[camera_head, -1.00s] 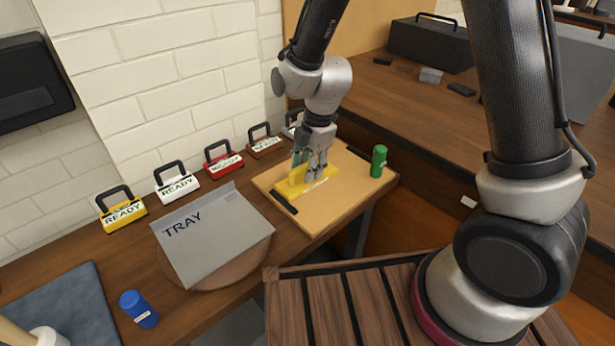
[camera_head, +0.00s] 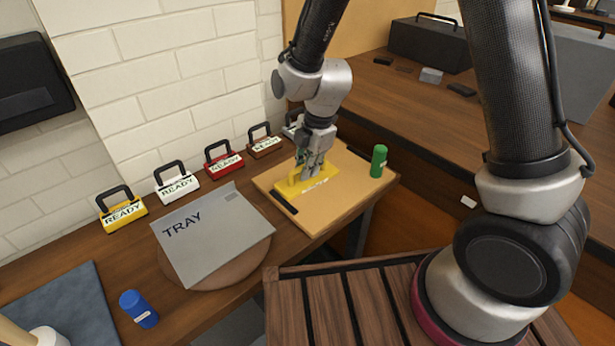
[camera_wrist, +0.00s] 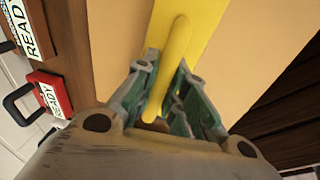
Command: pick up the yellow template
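The yellow template (camera_head: 315,186) lies flat on the tan board, with a raised yellow handle bar. It also shows in the wrist view (camera_wrist: 193,17), where its handle (camera_wrist: 168,72) runs between my fingers. My gripper (camera_head: 312,172) is down at the template from above. In the wrist view my gripper (camera_wrist: 168,85) has its two fingers on either side of the handle, close to it. Whether both fingers touch the handle is hard to tell.
The tan board (camera_head: 345,165) also bears a green cylinder (camera_head: 378,160) and a black bar (camera_head: 285,202). Several READY-labelled blocks with black handles, including a red one (camera_head: 223,160), line the wall. A grey tray (camera_head: 213,235) and a blue cylinder (camera_head: 139,309) are at left.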

